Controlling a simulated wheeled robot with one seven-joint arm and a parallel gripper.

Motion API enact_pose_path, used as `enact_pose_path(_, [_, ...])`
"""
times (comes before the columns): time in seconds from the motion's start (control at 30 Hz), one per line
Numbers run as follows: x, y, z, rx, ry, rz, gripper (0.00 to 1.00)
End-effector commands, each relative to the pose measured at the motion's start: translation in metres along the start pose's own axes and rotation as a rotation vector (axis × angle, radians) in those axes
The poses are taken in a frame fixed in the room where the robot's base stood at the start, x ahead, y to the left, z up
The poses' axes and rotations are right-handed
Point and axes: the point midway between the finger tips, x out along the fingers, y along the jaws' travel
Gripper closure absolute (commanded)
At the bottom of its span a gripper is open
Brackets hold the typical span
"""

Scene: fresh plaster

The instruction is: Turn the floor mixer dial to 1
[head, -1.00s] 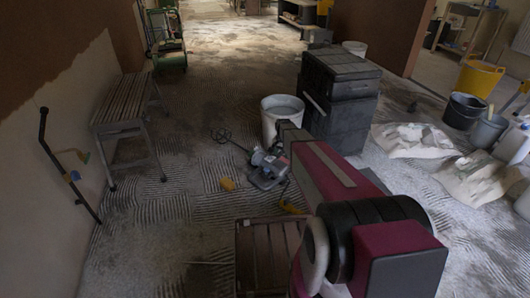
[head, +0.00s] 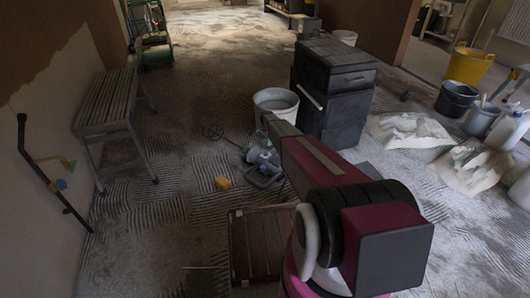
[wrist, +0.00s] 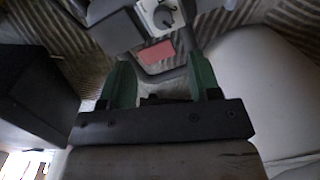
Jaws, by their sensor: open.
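The floor mixer (head: 264,168), grey and blue-grey, lies on the floor in the middle of the head view, partly hidden by my arm. Its dial (wrist: 163,19) is a dark round knob on a pale plate at the top of the wrist view. A pinkish-red patch (wrist: 156,51) shows just below the dial. My gripper (wrist: 160,78) has two green fingers, wide apart with nothing held between them. The dial is ahead of the fingertips in the picture and not touched. The dial's marks are too small to read. In the head view my gripper is hidden behind my arm.
A pale bucket (head: 276,101) stands behind the mixer, beside a black toolbox stack (head: 335,95). Sacks (head: 408,130) are at right, a bench (head: 106,102) at left. Floor between bench and mixer is mostly clear.

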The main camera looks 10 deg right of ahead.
Motion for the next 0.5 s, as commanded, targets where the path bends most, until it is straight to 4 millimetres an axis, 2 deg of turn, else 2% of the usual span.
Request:
enact_pose_path(0.27, [0.015,-0.004,-0.002,0.012,-0.001,0.001,0.43])
enact_pose_path(0.5, [0.05,-0.004,-0.002,0.011,-0.001,0.001,0.43])
